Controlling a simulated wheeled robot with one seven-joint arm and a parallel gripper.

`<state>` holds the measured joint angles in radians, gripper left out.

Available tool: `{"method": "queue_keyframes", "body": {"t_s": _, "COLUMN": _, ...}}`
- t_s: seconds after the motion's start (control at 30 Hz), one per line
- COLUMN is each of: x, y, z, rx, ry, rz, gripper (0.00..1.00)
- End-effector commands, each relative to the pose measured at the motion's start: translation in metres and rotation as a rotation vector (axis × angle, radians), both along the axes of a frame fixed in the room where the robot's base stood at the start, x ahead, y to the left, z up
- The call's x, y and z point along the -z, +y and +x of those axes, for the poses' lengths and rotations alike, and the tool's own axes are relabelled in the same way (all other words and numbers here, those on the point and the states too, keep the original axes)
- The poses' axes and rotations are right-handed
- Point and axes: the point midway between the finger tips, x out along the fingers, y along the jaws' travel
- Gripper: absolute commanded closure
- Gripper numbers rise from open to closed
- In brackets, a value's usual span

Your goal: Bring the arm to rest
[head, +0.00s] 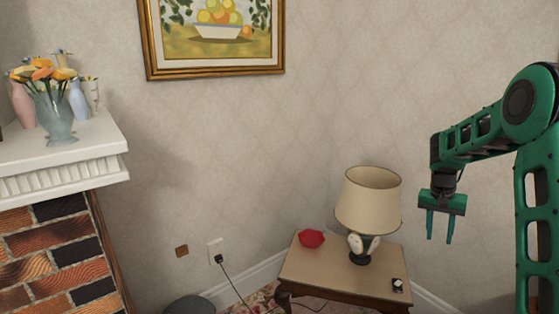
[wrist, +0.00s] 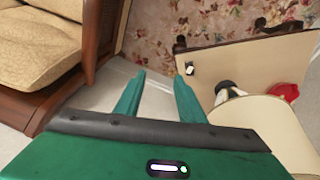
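My green arm rises at the right of the head view and bends over toward the left. Nothing touches the fingers in either view.
A wooden side table (head: 310,270) holds a lamp (head: 368,200), a red object (head: 311,239) and a small black-and-white item (head: 398,285). The wrist view shows a cushioned armchair (wrist: 40,45) at left and a flowered rug (wrist: 200,25). A brick fireplace (head: 55,250) stands at left.

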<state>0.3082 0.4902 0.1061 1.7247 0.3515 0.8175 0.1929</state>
Motion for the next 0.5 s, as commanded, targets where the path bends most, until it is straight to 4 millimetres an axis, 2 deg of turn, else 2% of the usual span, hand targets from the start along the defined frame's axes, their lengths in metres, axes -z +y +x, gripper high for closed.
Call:
{"method": "queue_keyframes", "body": {"t_s": 0.03, "x": -0.016, "y": 0.001, "z": -0.018, "rx": -0.006, "ry": 0.003, "rz": -0.004, "gripper": 0.64}}
{"method": "queue_keyframes", "body": {"t_s": 0.2, "x": -0.054, "y": 0.006, "z": -0.078, "rx": -0.023, "ry": 0.021, "rz": -0.003, "gripper": 0.64}}
{"method": "queue_keyframes", "body": {"t_s": 0.5, "x": -0.098, "y": 0.023, "z": -0.193, "rx": -0.044, "ry": 0.043, "rz": 0.027, "gripper": 0.64}}
